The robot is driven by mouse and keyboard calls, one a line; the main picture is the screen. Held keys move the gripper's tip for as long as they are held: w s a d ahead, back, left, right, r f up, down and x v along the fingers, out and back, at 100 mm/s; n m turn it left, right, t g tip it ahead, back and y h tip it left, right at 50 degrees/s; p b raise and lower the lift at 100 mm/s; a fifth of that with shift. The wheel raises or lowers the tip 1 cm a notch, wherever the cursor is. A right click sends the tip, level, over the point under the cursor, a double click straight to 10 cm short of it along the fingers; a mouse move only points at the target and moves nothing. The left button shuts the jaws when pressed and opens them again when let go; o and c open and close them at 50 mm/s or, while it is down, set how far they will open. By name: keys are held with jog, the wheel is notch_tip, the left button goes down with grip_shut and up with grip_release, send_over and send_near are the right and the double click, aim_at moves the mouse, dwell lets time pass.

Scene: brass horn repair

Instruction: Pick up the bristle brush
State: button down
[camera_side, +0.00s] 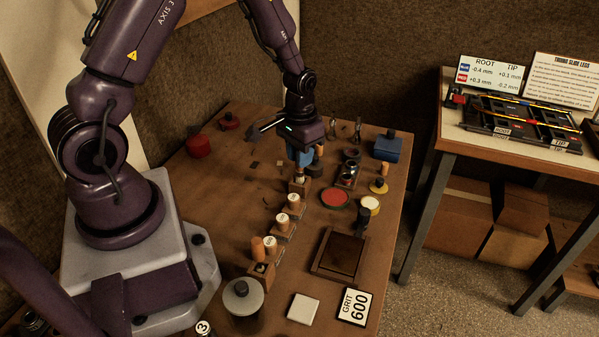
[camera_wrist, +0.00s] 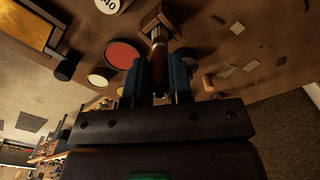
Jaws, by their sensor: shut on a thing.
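My gripper (camera_side: 301,158) points down over the far end of a row of small wooden blocks, its blue fingers shut. In the wrist view the fingers (camera_wrist: 160,66) close on the brown handle of what looks like the bristle brush (camera_wrist: 157,52). A pale metal collar shows beyond the fingertips, and a wooden block (camera_wrist: 153,17) lies just past it. I cannot tell whether the brush still sits in the block or is clear of it. Its bristles are not clearly visible. In the side view the fingers hide most of the brush.
Numbered wooden pieces (camera_side: 294,201) stand in a row towards the front. A blue box (camera_side: 388,148) is at the back right.

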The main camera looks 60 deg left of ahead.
jog(key=shift+r, duration=2.95)
